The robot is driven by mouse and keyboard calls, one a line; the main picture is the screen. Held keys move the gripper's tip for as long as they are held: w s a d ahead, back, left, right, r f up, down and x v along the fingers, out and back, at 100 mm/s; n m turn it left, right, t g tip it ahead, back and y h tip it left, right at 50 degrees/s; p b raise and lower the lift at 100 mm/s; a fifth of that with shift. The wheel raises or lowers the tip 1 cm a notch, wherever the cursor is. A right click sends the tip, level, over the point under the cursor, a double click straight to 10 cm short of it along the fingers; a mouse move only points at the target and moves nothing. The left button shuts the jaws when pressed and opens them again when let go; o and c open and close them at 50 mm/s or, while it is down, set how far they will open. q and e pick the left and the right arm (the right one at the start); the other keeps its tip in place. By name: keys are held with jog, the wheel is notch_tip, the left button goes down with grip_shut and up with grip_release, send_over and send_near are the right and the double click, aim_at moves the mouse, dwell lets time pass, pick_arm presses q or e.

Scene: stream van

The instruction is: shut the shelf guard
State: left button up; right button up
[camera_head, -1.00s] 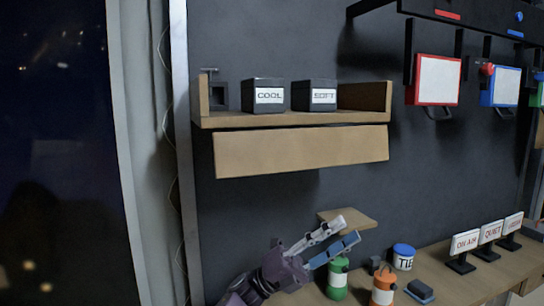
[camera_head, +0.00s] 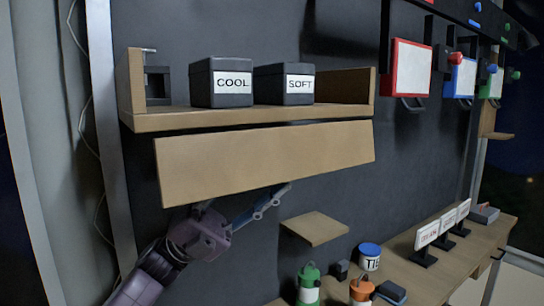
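The shelf guard (camera_head: 265,160) is a long light wooden board. It hangs down and tilts outward along the front of the wall shelf (camera_head: 250,117), below the shelf floor, leaving the shelf front uncovered. My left gripper (camera_head: 246,200) is just under the guard's lower edge, left of its middle. Its blue finger reaches up to that edge, and its pale finger is partly hidden by the board. The fingers stand apart with nothing between them. I cannot tell whether they touch the board. My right gripper is not in view.
Two dark boxes, COOL (camera_head: 222,82) and SOFT (camera_head: 284,84), stand on the shelf by a small black holder (camera_head: 158,86). A small wooden ledge (camera_head: 315,229) juts out below right. A bench (camera_head: 425,275) carries bottles, a tub (camera_head: 369,257) and signs.

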pick_arm(q)
jog(key=x, duration=0.1)
jog(key=p+x, duration=0.1)
jog(key=shift+w+d+r, duration=0.2)
jog(key=shift+d+r, duration=0.05)
jog(key=shift+r, duration=0.05)
jog(key=shift+w+a, duration=0.1)
jog(key=shift+w, duration=0.1)
jog(key=c, duration=0.6)
grip_shut()
